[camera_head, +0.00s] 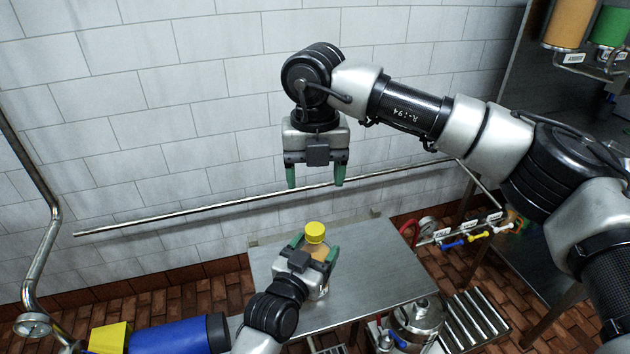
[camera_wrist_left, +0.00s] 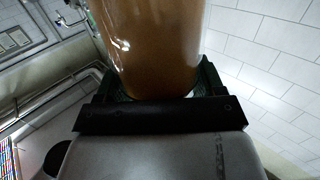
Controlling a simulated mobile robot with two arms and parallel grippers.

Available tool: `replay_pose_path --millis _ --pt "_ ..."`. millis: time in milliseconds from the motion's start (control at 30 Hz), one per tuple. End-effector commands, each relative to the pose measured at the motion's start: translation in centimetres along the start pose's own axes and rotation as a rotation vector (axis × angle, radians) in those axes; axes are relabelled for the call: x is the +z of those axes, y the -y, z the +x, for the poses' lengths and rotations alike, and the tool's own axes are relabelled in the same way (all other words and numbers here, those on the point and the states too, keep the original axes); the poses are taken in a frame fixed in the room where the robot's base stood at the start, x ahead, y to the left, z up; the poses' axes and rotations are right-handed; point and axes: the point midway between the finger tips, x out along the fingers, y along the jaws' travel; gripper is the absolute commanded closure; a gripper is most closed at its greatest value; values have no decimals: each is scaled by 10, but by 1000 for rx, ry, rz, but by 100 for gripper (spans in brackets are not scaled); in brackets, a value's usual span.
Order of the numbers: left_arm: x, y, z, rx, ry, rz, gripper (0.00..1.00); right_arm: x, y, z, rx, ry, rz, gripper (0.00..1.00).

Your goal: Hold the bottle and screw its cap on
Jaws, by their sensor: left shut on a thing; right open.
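The bottle (camera_head: 321,252) holds amber-brown contents and has a yellow cap (camera_head: 315,231) on its top. It stands upright over the steel table. My left gripper (camera_head: 310,250) is shut around the bottle's body, one green finger on each side. In the left wrist view the bottle (camera_wrist_left: 150,45) fills the space between the fingers; its top and cap are out of that view. My right gripper (camera_head: 315,184) is open and empty, pointing down, well above the cap. I cannot tell how tightly the cap sits.
The steel table (camera_head: 370,280) has free room right of the bottle. A metal rail (camera_head: 210,205) runs along the tiled wall behind. Colored valves (camera_head: 470,238) and a red wheel (camera_head: 409,233) are at right. A steel vessel (camera_head: 418,318) and rollers (camera_head: 468,318) stand at front right.

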Motion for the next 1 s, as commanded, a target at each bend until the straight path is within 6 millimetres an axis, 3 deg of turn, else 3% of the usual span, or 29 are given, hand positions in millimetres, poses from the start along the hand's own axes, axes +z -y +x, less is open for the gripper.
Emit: replay_pose_path --millis 133,167,333,667,767,1000 --pt "0 0 0 0 0 -1 98 0 0 0 0 0 0 32" --pt "0 0 0 0 0 -1 27 0 0 0 0 0 0 32" --pt "0 0 0 0 0 0 2 0 0 0 0 0 0 32" --pt "1 0 -4 0 0 0 2 0 0 2 0 0 0 32" --pt "2 0 -16 0 1 1 2 0 0 4 0 0 1 32" --pt "3 0 -64 0 2 0 2 0 0 14 0 0 0 32"
